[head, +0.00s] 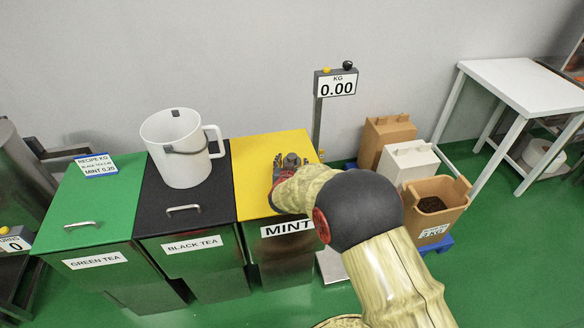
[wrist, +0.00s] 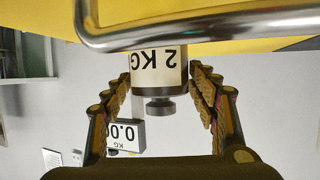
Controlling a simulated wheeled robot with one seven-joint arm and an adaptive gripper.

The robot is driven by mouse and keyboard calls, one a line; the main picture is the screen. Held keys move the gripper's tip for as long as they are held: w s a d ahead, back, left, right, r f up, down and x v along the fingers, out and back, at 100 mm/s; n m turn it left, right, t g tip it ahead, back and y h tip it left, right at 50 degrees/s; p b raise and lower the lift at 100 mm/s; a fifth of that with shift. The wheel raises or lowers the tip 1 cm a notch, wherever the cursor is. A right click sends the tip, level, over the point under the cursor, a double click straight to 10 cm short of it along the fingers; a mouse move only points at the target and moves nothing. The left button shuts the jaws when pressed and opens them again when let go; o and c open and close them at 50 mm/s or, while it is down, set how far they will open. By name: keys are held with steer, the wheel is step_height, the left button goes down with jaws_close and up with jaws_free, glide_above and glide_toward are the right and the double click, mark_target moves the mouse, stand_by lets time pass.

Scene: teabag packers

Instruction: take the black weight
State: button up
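A dark grey weight with a cream "2 KG" label (wrist: 158,68) stands on the yellow lid of the mint bin (head: 262,152). It appears upside down in the wrist view, its knob pointing down the picture. In the head view its grey top (head: 291,160) shows between my fingers. My gripper (wrist: 160,84) is open, with one finger on each side of the weight. The fingertips are close to its sides, and I see no clear grip on it. My arm hides part of the lid in the head view.
The lid's metal handle (wrist: 200,24) crosses close in front of the weight in the wrist view. A scale display (head: 336,85) reading 0.00 stands behind the bin. A white jug (head: 180,150) stands on the black tea bin to the left. Boxes (head: 435,205) stand right.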

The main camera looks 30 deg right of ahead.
steer(key=c, duration=1.4)
jaws_close()
steer(key=shift+w+r, duration=0.2)
steer(key=shift+r, duration=0.15)
